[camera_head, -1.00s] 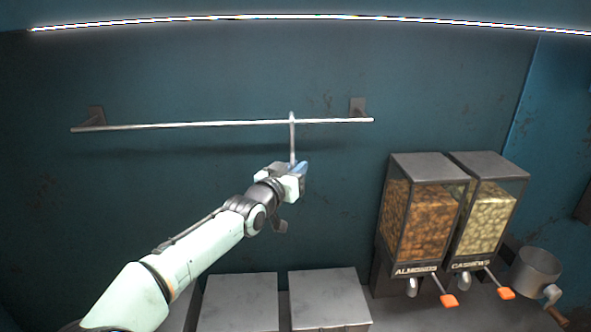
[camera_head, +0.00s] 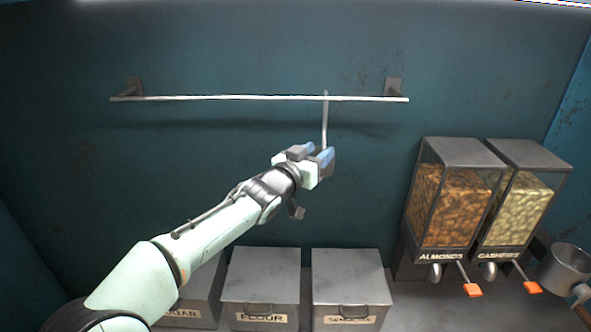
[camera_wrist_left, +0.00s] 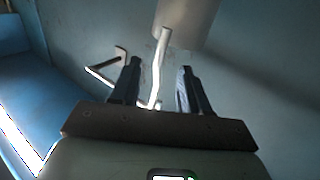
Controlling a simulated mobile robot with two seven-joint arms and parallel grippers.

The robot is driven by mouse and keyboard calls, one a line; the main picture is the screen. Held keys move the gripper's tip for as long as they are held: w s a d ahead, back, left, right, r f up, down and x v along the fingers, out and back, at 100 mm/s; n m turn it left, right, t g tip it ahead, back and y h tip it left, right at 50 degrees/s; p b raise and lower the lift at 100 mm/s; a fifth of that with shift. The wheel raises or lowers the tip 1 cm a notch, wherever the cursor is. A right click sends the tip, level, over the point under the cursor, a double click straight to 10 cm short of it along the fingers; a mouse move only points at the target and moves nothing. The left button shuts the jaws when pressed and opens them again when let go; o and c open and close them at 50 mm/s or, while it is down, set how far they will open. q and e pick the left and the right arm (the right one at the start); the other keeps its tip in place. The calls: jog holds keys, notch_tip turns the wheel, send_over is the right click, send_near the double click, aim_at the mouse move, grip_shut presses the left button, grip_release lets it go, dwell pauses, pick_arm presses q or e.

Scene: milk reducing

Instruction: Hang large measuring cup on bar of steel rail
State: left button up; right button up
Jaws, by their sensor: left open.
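The steel rail's bar (camera_head: 220,97) runs along the teal wall. The large measuring cup's thin metal handle (camera_head: 325,120) hangs down from the bar toward its right end, its top end just above the bar. My left gripper (camera_head: 318,158) is open at the handle's lower part and hides the cup's body in the head view. In the left wrist view the open fingers (camera_wrist_left: 160,78) stand on either side of the handle (camera_wrist_left: 160,62), with gaps on both sides. The cup's pale body (camera_wrist_left: 186,20) shows beyond it. My right gripper is not in view.
Lidded metal boxes, including flour (camera_head: 262,288) and a box beside it (camera_head: 350,280), stand below. Almond (camera_head: 440,205) and cashew (camera_head: 520,210) dispensers stand at right. A metal cup (camera_head: 565,270) is at the right edge. The wall left of the handle is clear.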

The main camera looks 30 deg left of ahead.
pick_arm(q)
jog(key=shift+s+d+p, duration=0.15)
jog(key=shift+s+p, duration=0.2)
jog(key=shift+s, duration=0.35)
jog(key=s, duration=0.7)
jog(key=shift+s, duration=0.25)
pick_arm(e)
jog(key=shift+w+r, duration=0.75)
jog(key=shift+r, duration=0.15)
pick_arm(q)
jog(key=shift+f, duration=0.1)
